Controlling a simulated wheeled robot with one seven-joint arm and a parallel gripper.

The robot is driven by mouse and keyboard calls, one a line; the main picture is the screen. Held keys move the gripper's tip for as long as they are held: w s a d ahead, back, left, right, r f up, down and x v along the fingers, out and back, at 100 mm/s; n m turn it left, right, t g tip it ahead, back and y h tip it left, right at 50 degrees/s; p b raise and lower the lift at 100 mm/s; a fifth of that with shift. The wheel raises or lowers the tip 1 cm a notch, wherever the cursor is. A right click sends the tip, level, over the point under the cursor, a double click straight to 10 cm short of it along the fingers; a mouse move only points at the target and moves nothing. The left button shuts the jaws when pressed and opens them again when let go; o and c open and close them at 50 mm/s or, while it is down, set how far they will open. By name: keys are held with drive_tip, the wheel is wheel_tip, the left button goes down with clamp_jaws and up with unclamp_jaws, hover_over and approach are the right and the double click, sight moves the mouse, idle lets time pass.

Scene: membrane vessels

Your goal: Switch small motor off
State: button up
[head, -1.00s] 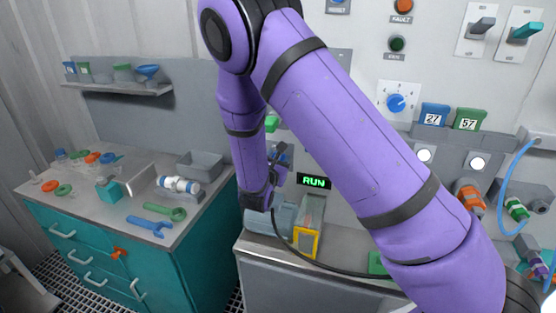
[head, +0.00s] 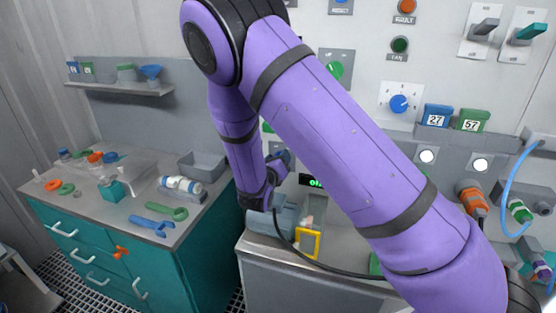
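The small motor (head: 285,218) looks like the blue-grey cylinder lying on the bench by the wall. A yellow frame (head: 309,244) stands at its right end, and a dark cable runs from near it. Above it on the wall is a black display (head: 312,181) with green characters. My arm covers its right part, so I cannot read it whole. My gripper (head: 280,162) is by the wall above the motor, left of the display. It is small and partly hidden by my wrist. I cannot see its fingertips clearly or whether it touches anything. No motor switch can be made out there.
A green round button (head: 335,71) and a blue dial (head: 399,103) are on the wall panel. Two levers (head: 482,32) (head: 527,33) sit at upper right. A teal cabinet (head: 110,255) with tools on top stands at left. My purple arm crosses the middle.

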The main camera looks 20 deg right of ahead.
idle(0.3)
drive_tip(key=o, duration=0.8)
drive_tip(key=shift+o, duration=0.2)
drive_tip(key=v, duration=1.1)
drive_tip(key=shift+w, duration=0.1)
